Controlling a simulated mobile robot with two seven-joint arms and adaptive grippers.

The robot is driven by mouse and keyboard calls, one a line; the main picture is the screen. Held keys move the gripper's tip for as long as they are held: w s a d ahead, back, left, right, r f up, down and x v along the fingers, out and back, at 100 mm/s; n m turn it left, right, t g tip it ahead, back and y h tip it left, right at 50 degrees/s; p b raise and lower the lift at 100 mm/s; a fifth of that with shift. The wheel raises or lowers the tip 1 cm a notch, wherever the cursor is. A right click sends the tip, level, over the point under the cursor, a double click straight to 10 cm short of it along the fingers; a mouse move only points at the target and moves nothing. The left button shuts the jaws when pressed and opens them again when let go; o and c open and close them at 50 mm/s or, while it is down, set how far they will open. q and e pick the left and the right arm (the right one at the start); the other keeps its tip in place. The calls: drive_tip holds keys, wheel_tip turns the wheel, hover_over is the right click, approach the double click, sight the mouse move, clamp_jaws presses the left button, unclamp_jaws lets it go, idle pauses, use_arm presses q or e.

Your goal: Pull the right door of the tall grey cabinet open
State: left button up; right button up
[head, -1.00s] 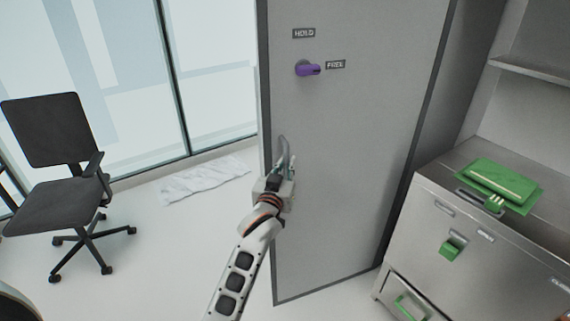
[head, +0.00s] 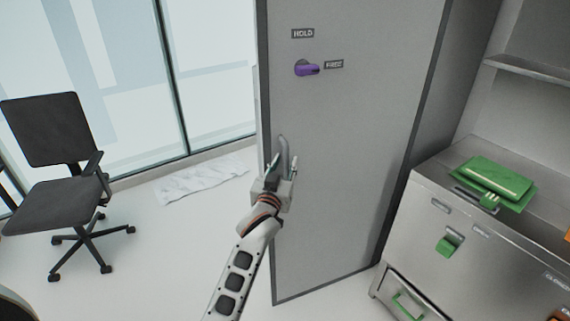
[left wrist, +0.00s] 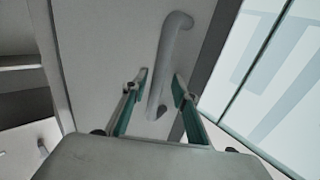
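The tall grey cabinet's door (head: 350,170) fills the middle of the head view. A grey curved bar handle (head: 283,152) sits near its left edge; it also shows in the left wrist view (left wrist: 172,50). My left gripper (head: 285,167) is at the handle. In the left wrist view its two fingers (left wrist: 160,82) stand apart, one on each side of the bar, with small gaps that suggest it is not clamped. A purple latch (head: 307,69) points right toward the FREE label (head: 334,65), below the HOLD label (head: 303,34). My right gripper is not in view.
A dark office chair (head: 60,160) stands at the left by glass panels. A white crumpled sheet (head: 203,178) lies on the floor. A steel drawer unit (head: 430,230) with green items (head: 495,182) stands at the right.

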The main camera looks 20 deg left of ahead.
use_arm(q)
drive_tip(key=shift+d, duration=0.1)
drive_tip(key=shift+s, duration=0.4)
drive_tip(key=s, duration=0.6)
drive_tip(key=shift+s+d, duration=0.15)
drive_tip(key=shift+s, duration=0.2)
drive_tip(key=shift+c, duration=0.3)
